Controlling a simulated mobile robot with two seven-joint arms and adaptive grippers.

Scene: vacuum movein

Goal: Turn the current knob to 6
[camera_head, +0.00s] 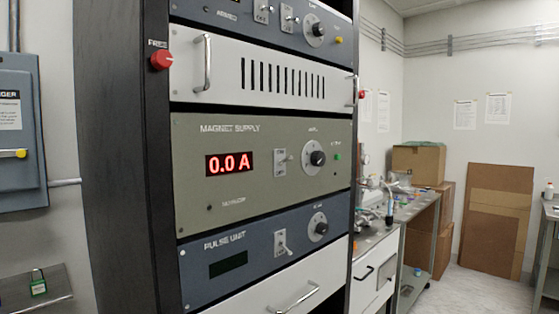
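The rack's grey-green magnet supply panel (232,180) is in the middle of the head view. Its red display (229,163) reads 0.0 A. A black knob (318,158) on a pale round dial sits on the panel's right half; its label and scale are too small to read. A toggle switch (283,161) is left of the knob, and a small green light (337,157) is to its right. Neither of my grippers shows in this view.
A white panel with a vertical handle (207,62) and vents is above the supply. A red button (161,60) is on the rack's left post. A drawer handle (294,298) sticks out below. A bench (410,208) and cardboard boxes (418,164) stand behind at right.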

